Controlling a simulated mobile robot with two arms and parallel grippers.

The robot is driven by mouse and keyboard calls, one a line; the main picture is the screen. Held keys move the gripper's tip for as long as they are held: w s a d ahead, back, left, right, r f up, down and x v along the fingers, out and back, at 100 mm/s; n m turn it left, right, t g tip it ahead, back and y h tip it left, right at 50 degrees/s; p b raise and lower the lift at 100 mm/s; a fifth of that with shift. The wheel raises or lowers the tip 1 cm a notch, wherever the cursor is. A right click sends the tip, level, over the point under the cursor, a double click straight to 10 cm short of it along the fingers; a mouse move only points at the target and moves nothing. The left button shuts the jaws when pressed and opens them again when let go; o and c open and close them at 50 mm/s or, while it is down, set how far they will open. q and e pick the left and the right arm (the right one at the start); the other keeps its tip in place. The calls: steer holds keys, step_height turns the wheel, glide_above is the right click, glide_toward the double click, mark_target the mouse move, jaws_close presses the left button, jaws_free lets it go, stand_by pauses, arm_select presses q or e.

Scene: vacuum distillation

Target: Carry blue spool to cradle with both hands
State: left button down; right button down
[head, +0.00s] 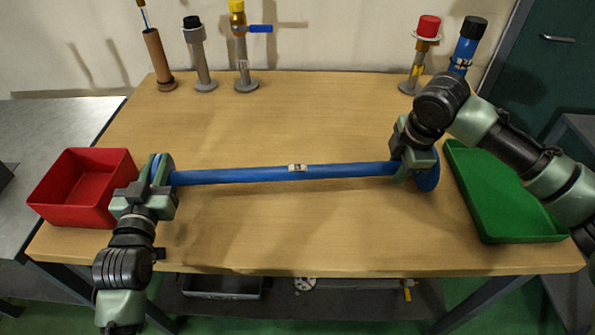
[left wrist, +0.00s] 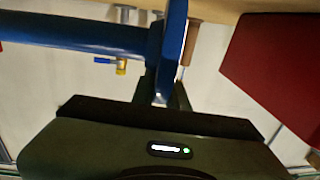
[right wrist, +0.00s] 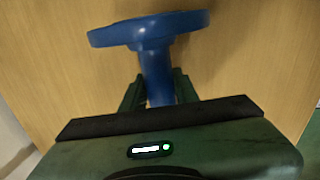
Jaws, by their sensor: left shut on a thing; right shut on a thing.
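The blue spool (head: 240,175) is a long blue pipe with a round flange at each end and a small pale label near its middle. It lies nearly level across the picture, above the wooden table. My left gripper (head: 158,170) is shut on its left end, at the flange; the left wrist view shows this flange (left wrist: 172,45) between the fingers. My right gripper (head: 412,160) is shut on the pipe just inside the right flange (head: 429,180). The right wrist view shows that flange (right wrist: 150,30) beyond the fingers. I cannot make out a cradle for certain.
A red bin (head: 75,190) stands at the table's left, close to my left gripper. A green tray (head: 500,195) lies at the right. Several upright posts, one with a yellow valve (head: 238,20), stand along the back. The table's middle (head: 300,125) is clear.

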stand_by(0.8)
